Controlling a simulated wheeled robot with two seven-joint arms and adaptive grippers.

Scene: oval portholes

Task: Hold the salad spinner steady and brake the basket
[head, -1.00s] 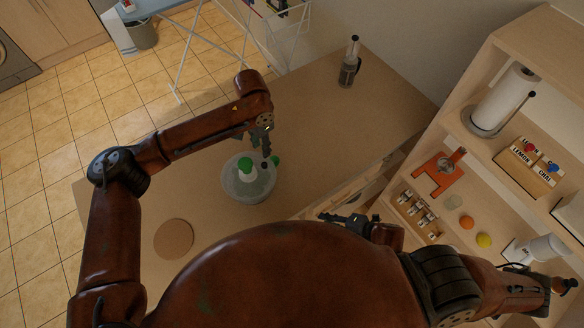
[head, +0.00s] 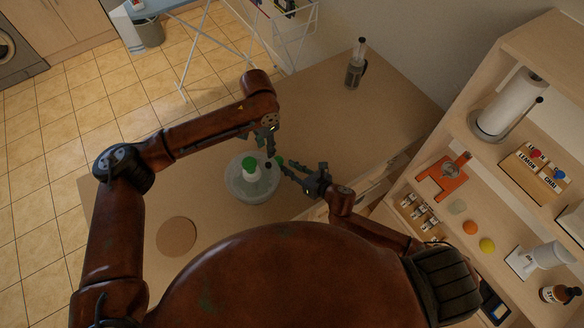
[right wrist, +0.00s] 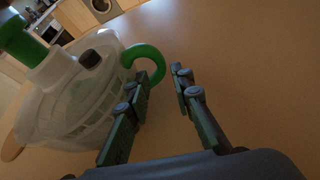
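The salad spinner (head: 243,188) stands on the table, a clear bowl and lid with a white hub and green knob (head: 249,163). A small dark button (right wrist: 90,59) sits on its lid, and a green hook-shaped handle (right wrist: 146,57) sticks out at its side. My left gripper (head: 270,151) points down just beyond the lid, near the hook; its finger gap is too small to tell. My right gripper (head: 284,170) is open and empty to the right of the spinner. In the right wrist view its left finger is beside the hook; contact is unclear.
A round brown mat (head: 176,236) lies on the table (head: 320,105) left of the spinner. A glass press (head: 355,66) stands at the far edge. A shelf unit (head: 470,65) with several items is on the right. The table between spinner and press is clear.

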